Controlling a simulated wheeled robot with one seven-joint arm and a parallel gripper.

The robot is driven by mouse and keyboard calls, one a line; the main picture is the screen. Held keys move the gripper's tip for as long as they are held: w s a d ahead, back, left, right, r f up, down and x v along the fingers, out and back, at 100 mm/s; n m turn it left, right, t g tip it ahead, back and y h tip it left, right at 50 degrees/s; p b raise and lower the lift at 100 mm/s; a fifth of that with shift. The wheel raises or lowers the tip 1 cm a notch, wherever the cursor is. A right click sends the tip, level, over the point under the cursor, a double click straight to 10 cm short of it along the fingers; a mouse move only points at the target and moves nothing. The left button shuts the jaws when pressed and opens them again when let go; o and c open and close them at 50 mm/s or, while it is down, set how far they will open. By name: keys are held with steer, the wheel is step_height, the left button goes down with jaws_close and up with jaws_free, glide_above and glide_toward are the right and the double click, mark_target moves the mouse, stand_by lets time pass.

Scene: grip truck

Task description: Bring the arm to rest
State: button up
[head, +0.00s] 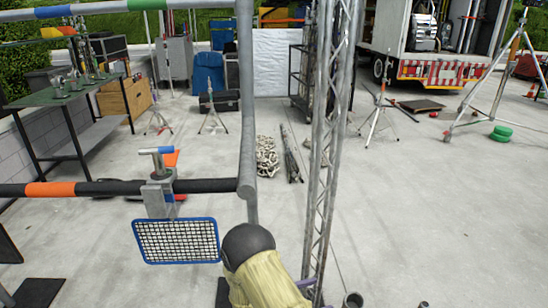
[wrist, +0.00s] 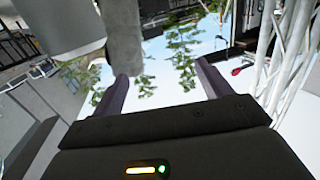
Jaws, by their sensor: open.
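My gripper (wrist: 160,82) shows in the wrist view with its two dark fingers spread apart. Nothing is held between them. A grey pole (wrist: 124,40) stands beyond the fingers, close to the left fingertip in the picture; I cannot tell how far off it is. A wider grey cylinder (wrist: 70,25) is at the upper left. In the head view, a beige part with a dark rounded cap, likely my arm, rises at the bottom centre. The gripper's fingers cannot be made out clearly there.
In the head view, an upright pipe (head: 246,100) and a lattice truss (head: 325,150) stand close ahead. A horizontal bar (head: 110,188) carries a clamp (head: 158,195) and a blue-rimmed mesh panel (head: 178,240). Coiled rope (head: 267,157) lies behind. Open floor (head: 440,220) is at right.

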steer(key=w+a+r+n+t+y, duration=0.25)
steer(key=w+r+n+y, duration=0.45)
steer(key=y, duration=0.5)
steer(key=s+d+r+n+g+y, duration=0.2)
steer(key=s+r+n+g, duration=0.15)
steer(key=s, duration=0.75)
steer(key=s+d+r+n+g+y, duration=0.2)
steer(key=s+r+n, duration=0.25)
steer(key=s, duration=0.65)
steer(key=w+p+v, duration=0.1)
steer(key=p+v, duration=0.6)
steer(key=v, duration=0.1)
steer(key=w+p+v, duration=0.2)
steer(key=p+v, duration=0.5)
steer(key=p, duration=0.1)
steer(key=shift+r+m, duration=0.3)
steer(key=shift+r, duration=0.5)
steer(key=shift+w, duration=0.15)
